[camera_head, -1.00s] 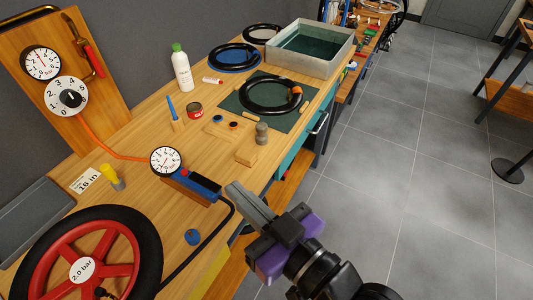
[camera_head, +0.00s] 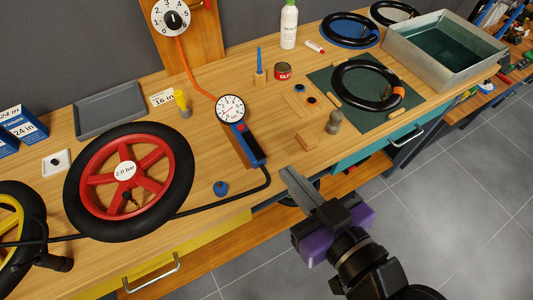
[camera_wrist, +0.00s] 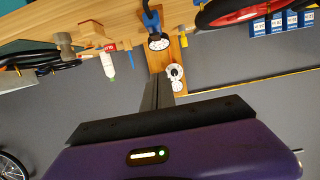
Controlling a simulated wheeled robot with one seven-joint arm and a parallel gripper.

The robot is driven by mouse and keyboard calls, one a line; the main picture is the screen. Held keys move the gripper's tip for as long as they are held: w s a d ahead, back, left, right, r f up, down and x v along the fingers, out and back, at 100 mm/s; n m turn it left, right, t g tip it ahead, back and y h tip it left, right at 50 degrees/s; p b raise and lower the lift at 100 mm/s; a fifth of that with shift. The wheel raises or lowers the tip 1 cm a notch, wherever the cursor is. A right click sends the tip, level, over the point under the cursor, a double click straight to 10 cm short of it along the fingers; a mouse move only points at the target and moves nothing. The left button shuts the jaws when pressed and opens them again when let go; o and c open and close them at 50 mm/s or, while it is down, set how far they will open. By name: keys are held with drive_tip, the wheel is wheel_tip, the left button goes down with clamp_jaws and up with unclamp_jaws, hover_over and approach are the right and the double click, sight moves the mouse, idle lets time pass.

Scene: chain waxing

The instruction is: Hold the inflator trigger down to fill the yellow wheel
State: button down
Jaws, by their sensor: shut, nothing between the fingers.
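The inflator (camera_head: 246,140) lies on the bench, with a round gauge (camera_head: 230,109), a red button and a blue body with a dark lever. An orange hose runs from it to the wall board, and a black hose runs left along the bench front. The yellow wheel (camera_head: 17,222) is at the left edge, partly cut off, with a black tyre. My gripper (camera_head: 290,176) is shut and empty, in front of the bench edge, apart from the inflator and to its lower right. In the wrist view the inflator (camera_wrist: 154,24) shows beyond the gripper's fingers, upside down.
A red wheel (camera_head: 128,180) marked 2.0 bar lies left of the inflator. A blue cap (camera_head: 220,188), a yellow-topped piece (camera_head: 182,103) and wooden blocks (camera_head: 310,135) are nearby. A grey tray (camera_head: 110,108) is behind. A black tyre (camera_head: 367,86) lies on a green mat at right.

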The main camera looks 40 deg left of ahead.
drive_tip(key=p, duration=0.2)
hover_over(263, 159)
drive_tip(key=d, duration=0.1)
wheel_tip(263, 159, down, 2)
drive_tip(key=f, duration=0.3)
drive_tip(key=shift+s+f, duration=0.15)
drive_tip(key=shift+s, duration=0.1)
drive_tip(key=shift+f, duration=0.6)
wheel_tip(263, 159, down, 2)
drive_tip(key=y+b, duration=0.1)
drive_tip(key=b, duration=0.4)
drive_tip(key=shift+r+p, duration=0.3)
drive_tip(key=shift+p, duration=0.05)
